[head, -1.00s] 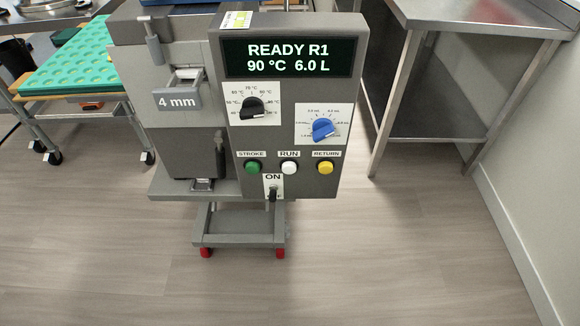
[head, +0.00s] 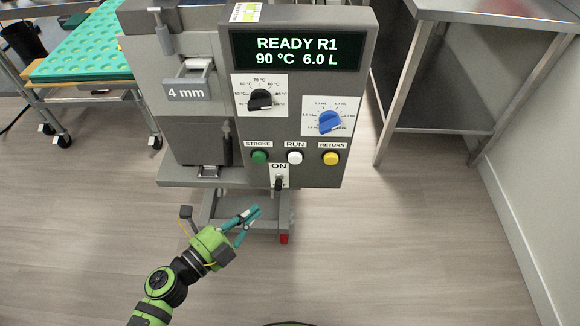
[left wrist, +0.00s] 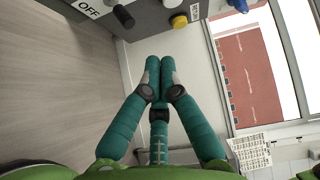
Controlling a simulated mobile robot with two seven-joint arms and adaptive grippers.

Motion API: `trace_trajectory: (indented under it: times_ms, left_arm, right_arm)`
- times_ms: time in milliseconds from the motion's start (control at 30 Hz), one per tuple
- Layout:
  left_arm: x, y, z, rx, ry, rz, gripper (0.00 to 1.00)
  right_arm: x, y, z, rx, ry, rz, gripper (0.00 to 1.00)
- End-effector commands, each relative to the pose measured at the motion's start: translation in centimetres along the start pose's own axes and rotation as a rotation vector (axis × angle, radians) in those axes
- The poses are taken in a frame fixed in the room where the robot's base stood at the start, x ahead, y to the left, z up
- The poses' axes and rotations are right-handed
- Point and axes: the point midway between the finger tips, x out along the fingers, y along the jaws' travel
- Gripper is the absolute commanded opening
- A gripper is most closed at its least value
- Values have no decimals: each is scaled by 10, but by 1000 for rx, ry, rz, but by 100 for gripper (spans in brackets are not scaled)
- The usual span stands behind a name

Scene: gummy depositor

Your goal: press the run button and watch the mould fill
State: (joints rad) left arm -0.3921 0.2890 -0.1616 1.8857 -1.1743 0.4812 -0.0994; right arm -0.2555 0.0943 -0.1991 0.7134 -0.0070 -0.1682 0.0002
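The white RUN button (head: 295,157) is on the depositor's grey panel (head: 318,105), between the green STROKE button (head: 260,157) and the yellow RETURN button (head: 331,158). The display (head: 297,51) reads READY R1, 90 °C, 6.0 L. A green mould tray (head: 75,52) with rows of round hollows sits at the far left. My left gripper (head: 257,210) is below the panel, apart from the buttons, its teal fingers drawn together and empty. In the left wrist view its fingertips (left wrist: 159,64) meet, below the yellow button (left wrist: 179,21). My right gripper is not in view.
An ON switch (head: 279,183) sits under the RUN button. Two dials (head: 261,101) are above the buttons. A 4 mm plate (head: 188,92) is on the machine's left part. A steel table (head: 480,12) stands at right. The floor in front is clear.

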Motion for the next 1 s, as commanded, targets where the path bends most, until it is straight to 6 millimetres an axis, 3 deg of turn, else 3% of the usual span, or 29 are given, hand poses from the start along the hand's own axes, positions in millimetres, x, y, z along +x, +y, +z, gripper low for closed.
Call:
trace_trajectory:
  times_ms: [100,200,633,767,1000]
  left_arm:
    - [0,-20,-16,97,57,-13,0]
    - [0,-25,-21,130,76,-16,0]
    - [5,-26,-22,133,77,-17,0]
    - [21,-28,-23,132,77,-19,0]
    - [72,-29,-26,131,76,-20,0]
  right_arm:
    - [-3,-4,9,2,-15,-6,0]
    - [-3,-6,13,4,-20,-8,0]
    - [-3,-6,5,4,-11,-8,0]
    - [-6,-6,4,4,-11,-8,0]
    - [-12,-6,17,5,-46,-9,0]
